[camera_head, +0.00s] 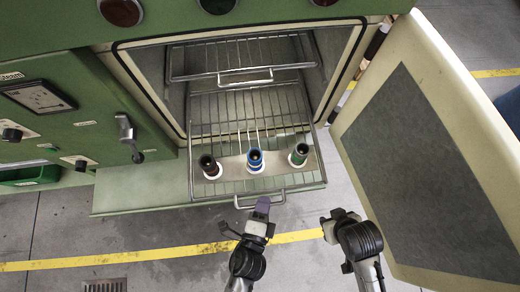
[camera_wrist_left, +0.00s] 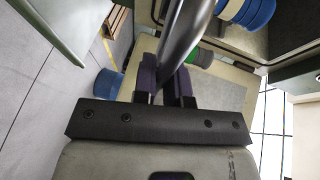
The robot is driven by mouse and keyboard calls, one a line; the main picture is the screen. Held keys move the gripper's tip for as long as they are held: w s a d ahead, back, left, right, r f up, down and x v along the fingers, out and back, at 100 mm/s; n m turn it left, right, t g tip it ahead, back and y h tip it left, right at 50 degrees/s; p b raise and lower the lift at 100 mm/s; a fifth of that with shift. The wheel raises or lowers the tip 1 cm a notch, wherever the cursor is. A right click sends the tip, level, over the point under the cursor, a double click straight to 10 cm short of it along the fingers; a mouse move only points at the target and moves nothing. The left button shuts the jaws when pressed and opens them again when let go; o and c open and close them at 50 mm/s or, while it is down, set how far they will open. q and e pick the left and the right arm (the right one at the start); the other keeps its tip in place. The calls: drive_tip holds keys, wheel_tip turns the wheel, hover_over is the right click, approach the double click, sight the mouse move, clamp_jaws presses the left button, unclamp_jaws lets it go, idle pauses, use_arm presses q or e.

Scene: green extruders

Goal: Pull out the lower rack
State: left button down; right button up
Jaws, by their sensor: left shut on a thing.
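The lower rack (camera_head: 310,180) is a wire rack that sticks out of the green oven's open front. A metal plate with black, blue and green-topped cylinders (camera_head: 255,160) sits on it. Its wire handle (camera_head: 238,205) is at the front edge. My left gripper (camera_head: 262,205) is at this handle. In the left wrist view its purple fingertips (camera_wrist_left: 166,85) are shut on a metal bar (camera_wrist_left: 182,40), the handle. My right gripper (camera_head: 335,220) is apart from the rack, to the right of my left one; its jaw opening is unclear.
The upper rack (camera_head: 245,70) is inside the oven, with its own handle. The cream oven door (camera_head: 395,90) stands open on the right, close to my right arm. A green control panel (camera_head: 70,110) with a lever is at left. Floor in front is clear.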

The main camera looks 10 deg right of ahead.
use_arm(q)
drive_tip(key=c, duration=1.2)
unclamp_jaws()
drive_tip(key=shift+s+a, duration=0.1)
drive_tip(key=shift+s, duration=0.15)
drive_tip(key=b+v, duration=0.1)
drive_tip(key=v, duration=1.2)
drive_tip(key=shift+b, duration=0.4)
drive_tip(key=shift+s+a+r, duration=0.1)
